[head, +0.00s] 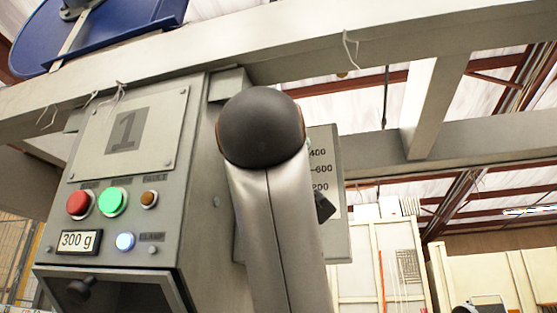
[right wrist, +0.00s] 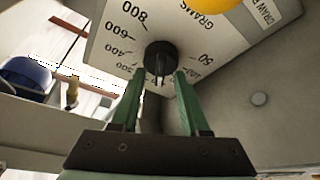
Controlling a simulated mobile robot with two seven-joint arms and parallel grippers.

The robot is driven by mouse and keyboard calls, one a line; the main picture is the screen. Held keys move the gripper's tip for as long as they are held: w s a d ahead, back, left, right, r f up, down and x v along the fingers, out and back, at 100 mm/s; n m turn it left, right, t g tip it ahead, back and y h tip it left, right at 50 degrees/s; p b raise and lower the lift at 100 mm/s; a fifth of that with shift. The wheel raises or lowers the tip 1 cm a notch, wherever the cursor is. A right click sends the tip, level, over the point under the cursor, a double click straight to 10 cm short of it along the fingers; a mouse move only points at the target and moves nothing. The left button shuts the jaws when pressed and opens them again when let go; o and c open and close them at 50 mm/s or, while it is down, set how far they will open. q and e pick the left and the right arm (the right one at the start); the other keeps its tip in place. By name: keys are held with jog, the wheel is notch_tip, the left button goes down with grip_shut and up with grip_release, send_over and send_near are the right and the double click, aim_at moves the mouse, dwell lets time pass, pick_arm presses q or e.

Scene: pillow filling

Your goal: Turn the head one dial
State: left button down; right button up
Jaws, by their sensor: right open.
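The head one dial is a black knob (right wrist: 158,58) on a pale plate marked with gram numbers. In the right wrist view my right gripper (right wrist: 160,74) is open, with one green fingertip on either side of the knob. I cannot tell whether the fingers touch it. In the head view, machine head one (head: 150,215) bears a plate marked "1" (head: 125,131), and a display (head: 76,242) reads 300 g. My arm covers much of the dial plate (head: 329,149) and hides my right gripper there. My left gripper is not in view.
Red (head: 79,203), green (head: 113,201) and amber (head: 149,199) buttons and a lit lamp (head: 125,241) are on the head's front. A grey beam (head: 330,52) crosses above. A yellow round part (right wrist: 213,12) sits beside the dial in the right wrist view.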

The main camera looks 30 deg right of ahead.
pick_arm(q)
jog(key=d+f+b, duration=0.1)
jog(key=b, duration=0.1)
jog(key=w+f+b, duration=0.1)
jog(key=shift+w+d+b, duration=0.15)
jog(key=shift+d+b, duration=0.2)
pick_arm(e)
jog(key=v, duration=1.2)
jog(key=shift+s+a, duration=0.15)
jog(key=shift+s, duration=0.1)
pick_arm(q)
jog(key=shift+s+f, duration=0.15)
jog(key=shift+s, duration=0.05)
pick_arm(e)
jog(key=shift+f, duration=0.15)
